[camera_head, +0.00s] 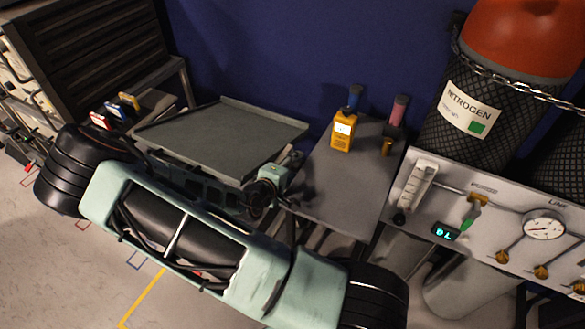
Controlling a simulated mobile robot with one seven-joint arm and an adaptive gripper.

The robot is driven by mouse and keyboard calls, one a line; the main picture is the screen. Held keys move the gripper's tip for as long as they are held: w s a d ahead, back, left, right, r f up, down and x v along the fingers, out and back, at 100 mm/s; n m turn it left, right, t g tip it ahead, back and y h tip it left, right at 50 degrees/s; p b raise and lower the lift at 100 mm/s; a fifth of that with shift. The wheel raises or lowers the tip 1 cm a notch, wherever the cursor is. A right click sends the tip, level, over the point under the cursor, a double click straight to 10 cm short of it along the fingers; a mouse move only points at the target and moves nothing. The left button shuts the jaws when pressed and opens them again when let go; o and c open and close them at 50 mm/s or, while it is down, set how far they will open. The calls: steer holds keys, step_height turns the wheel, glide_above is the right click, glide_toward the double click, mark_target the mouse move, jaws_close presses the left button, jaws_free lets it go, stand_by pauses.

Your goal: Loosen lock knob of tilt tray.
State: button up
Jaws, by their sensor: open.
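The tilt tray (220,136) is a flat grey-green plate with a low rim, tilted, in the middle of the view. My gripper (241,198) is a black linkage below the tray's front edge, partly hidden behind my teal arm. Its finger end is open and close to the knob's left side. I cannot tell whether they touch.
A gas panel (498,226) and chained nitrogen cylinder (466,110) stand at the right. A dark drawer cabinet (88,55) is at the back left.

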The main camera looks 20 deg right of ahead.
steer(key=v, duration=1.2)
steer(key=shift+f, duration=0.1)
